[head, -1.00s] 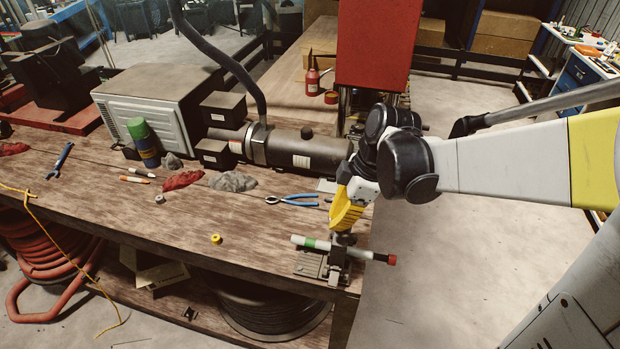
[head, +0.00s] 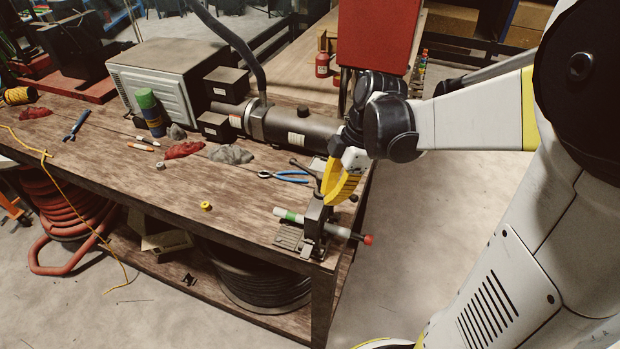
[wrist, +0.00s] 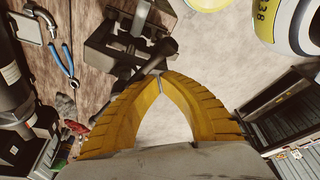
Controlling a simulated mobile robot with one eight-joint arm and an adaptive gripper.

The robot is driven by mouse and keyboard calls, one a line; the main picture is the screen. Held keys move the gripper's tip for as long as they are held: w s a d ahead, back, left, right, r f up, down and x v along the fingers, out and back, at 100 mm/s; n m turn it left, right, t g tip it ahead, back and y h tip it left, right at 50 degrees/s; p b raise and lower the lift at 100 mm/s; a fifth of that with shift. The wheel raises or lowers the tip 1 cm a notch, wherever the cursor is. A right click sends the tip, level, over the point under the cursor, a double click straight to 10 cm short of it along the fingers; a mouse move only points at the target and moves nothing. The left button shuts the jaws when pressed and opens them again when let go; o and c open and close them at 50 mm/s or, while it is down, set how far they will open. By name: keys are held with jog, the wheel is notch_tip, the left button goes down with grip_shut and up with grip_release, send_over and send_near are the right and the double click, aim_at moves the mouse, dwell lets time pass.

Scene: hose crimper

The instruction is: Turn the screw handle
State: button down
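The crimper (head: 314,229) stands at the bench's front right corner, with a white hose piece with a green band (head: 291,216) lying through it and a red-tipped rod (head: 367,239) sticking out to the right. A dark bar that looks like the screw handle (head: 303,168) rises above the crimper; its lower end is hidden by my gripper (head: 332,200). The wrist view shows the yellow fingers of my gripper (wrist: 160,76) with tips together, right beside a dark bar with a rounded end (wrist: 157,55). I cannot tell whether the tips touch or pinch this bar.
A large dark cylinder (head: 296,131) lies behind. The floor right of the bench (head: 400,260) is clear.

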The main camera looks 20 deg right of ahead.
jog(key=shift+d, duration=0.45)
dwell(0.4)
jog(key=shift+a, duration=0.1)
